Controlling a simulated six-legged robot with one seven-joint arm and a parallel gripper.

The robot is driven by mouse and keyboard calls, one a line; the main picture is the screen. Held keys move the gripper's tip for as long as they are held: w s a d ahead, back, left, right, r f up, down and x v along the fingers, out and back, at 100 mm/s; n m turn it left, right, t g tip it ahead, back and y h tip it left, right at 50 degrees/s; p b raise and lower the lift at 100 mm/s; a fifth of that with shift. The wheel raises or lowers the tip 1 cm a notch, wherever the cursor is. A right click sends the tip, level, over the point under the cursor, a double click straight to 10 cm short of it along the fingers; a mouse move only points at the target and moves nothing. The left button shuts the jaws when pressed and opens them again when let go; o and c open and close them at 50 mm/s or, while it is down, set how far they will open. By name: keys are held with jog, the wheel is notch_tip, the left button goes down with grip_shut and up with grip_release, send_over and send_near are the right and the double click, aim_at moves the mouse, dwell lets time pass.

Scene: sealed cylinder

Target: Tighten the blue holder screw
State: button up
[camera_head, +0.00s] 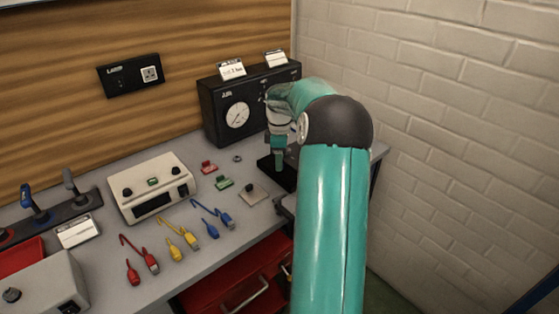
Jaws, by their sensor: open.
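My gripper (279,165) points down over a black base (268,164) at the right back of the workbench. Its teal fingertip part is small in the picture, and the gap between the fingers cannot be made out. My own teal arm covers much of this area. No blue screw can be made out at the gripper, and I cannot tell whether the gripper touches anything. A blue-topped upright part (29,198) stands on a black rail at the far left, well away from my gripper. I cannot tell whether it is the holder screw.
A black gauge box (215,112) stands behind my gripper. A white meter box (150,188) stands mid-bench. Red (133,270), yellow (173,251) and blue (209,228) cables lie in front. A brick wall (430,110) bounds the right. A red drawer unit (225,280) is below.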

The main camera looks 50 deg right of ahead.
jog(key=shift+f, duration=0.55)
jog(key=shift+c, duration=0.5)
jog(key=c, duration=0.9)
